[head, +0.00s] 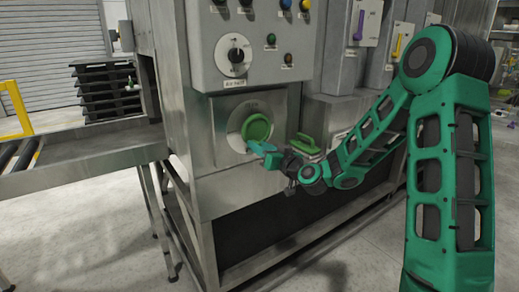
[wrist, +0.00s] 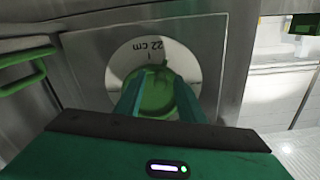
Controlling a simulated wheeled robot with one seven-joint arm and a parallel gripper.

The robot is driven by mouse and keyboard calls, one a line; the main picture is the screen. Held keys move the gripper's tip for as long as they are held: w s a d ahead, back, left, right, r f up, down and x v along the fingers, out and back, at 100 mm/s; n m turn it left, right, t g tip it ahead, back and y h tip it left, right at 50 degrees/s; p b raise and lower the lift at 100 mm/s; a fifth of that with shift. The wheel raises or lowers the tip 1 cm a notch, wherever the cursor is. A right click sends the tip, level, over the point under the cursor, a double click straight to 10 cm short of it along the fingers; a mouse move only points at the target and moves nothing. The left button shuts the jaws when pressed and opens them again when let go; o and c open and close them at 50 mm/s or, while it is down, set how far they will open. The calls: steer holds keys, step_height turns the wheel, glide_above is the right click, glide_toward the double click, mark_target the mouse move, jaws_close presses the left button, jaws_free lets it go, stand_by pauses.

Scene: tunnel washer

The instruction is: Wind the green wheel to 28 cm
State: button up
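The green wheel (head: 257,128) is on the front panel of the steel machine, in the middle of a pale round dial (head: 240,118). In the wrist view the green wheel (wrist: 156,95) shows between my two teal fingers, and the dial (wrist: 120,70) reads "22 cm" at its top beside a small mark. My gripper (head: 262,147) is at the lower right of the wheel in the head view. My gripper's fingers (wrist: 157,85) are apart and overlap the wheel's sides. I cannot tell whether they press on it.
A control box (head: 250,45) with a black rotary knob (head: 236,55) and coloured buttons is above the wheel. A green handle (head: 304,144) stands out to the right, close to my arm. A steel conveyor table (head: 85,160) is at the left.

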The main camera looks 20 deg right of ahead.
mark_target(248, 133)
jaws_close()
steer(key=shift+a+r+m, duration=0.1)
steer(key=shift+a+m, duration=0.05)
steer(key=shift+m, duration=0.35)
steer(key=m, duration=0.2)
steer(key=a+r+m, duration=0.1)
steer(key=m, duration=0.3)
steer(key=shift+s+a+r, duration=0.3)
steer(key=shift+a+r, duration=0.1)
steer(key=m, duration=0.1)
steer(key=r+m, duration=0.1)
steer(key=m, duration=0.1)
steer(key=shift+a, duration=0.15)
steer(key=shift+r+m, duration=0.45)
steer(key=shift+m, duration=0.75)
